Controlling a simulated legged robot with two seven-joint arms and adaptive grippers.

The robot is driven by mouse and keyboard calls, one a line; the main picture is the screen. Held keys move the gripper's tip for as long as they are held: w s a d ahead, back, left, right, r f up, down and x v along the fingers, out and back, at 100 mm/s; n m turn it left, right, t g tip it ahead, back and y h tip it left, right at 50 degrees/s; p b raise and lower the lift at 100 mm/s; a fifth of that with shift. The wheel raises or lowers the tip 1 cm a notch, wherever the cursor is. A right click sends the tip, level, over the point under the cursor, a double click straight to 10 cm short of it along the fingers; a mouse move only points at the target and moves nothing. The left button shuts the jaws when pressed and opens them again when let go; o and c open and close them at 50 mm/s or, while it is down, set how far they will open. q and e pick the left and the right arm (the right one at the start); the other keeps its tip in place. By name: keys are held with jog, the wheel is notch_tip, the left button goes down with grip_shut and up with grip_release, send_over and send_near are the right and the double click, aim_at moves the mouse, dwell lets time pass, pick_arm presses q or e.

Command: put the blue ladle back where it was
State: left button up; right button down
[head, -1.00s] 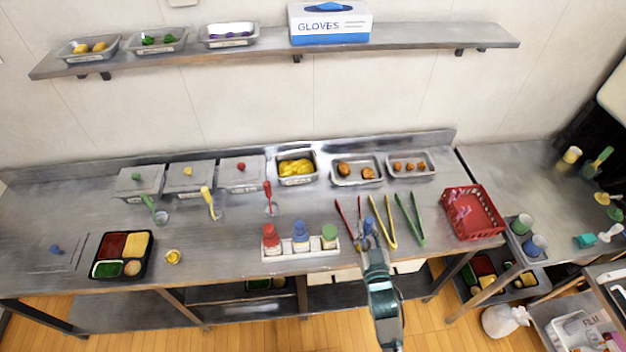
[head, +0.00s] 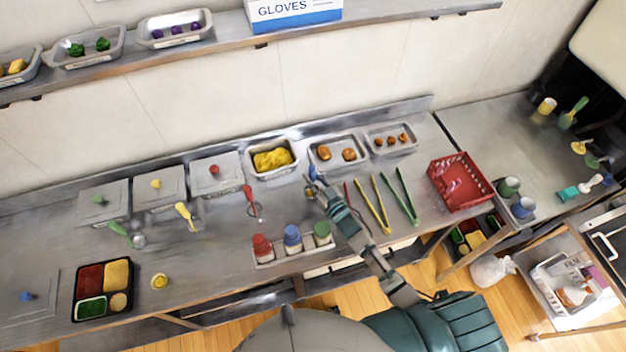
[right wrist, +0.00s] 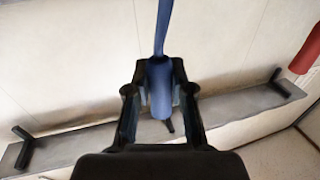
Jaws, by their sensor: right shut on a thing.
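My right gripper (head: 314,186) is shut on the blue ladle (head: 312,173). In the head view only a small blue part of the ladle shows, over the table in front of the tray with brown-orange food. In the right wrist view the ladle's blue handle (right wrist: 160,85) sits upright between both fingers and runs out of the top edge; its bowl is not clear. A green ladle (head: 118,229), a yellow ladle (head: 184,211) and a red ladle (head: 249,193) stand in a row to the left. My left gripper is not in view.
A rack with red, blue and green-topped bottles (head: 292,239) stands at the table's front. Yellow tongs (head: 372,205) and green tongs (head: 405,196) lie right of my arm, before a red basket (head: 460,182). Lidded containers and a yellow-food tray (head: 272,158) line the back.

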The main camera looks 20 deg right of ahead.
jog(key=shift+w+a+f, duration=0.1)
jog(key=shift+f, duration=0.55)
jog(key=shift+a+f, duration=0.1)
jog(key=shift+f, duration=0.05)
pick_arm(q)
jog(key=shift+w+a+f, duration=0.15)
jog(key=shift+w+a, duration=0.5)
pick_arm(e)
jog(key=c, duration=1)
grip_release()
jog(key=shift+d+f, duration=0.1)
jog(key=shift+d, duration=0.15)
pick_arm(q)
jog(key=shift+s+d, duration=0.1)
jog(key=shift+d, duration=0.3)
pick_arm(e)
jog(key=shift+d, duration=0.1)
